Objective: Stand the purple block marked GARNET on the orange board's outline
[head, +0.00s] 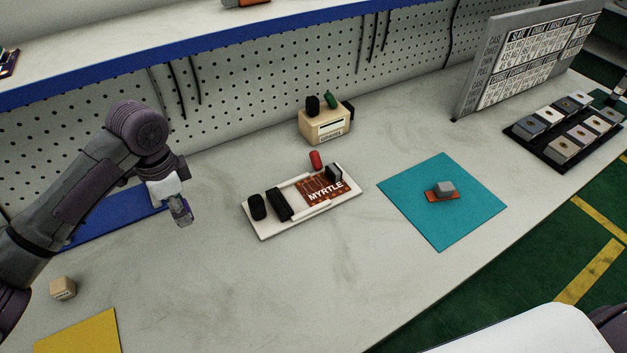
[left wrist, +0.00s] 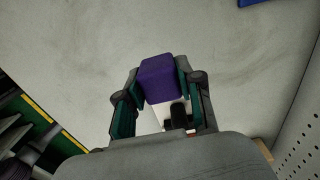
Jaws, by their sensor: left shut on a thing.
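My left gripper (head: 181,212) is above the table, left of the white fixture, and apart from it. In the left wrist view, a purple block (left wrist: 161,83) is held between its two fingers; no GARNET marking shows on the visible faces. I cannot make out an empty outline on the board. My right gripper is not in view.
A beige box (head: 326,128) and a red part (head: 315,160) are behind the fixture. A beige cube (head: 63,288) and yellow mat (head: 80,337) are at left. The table front is clear.

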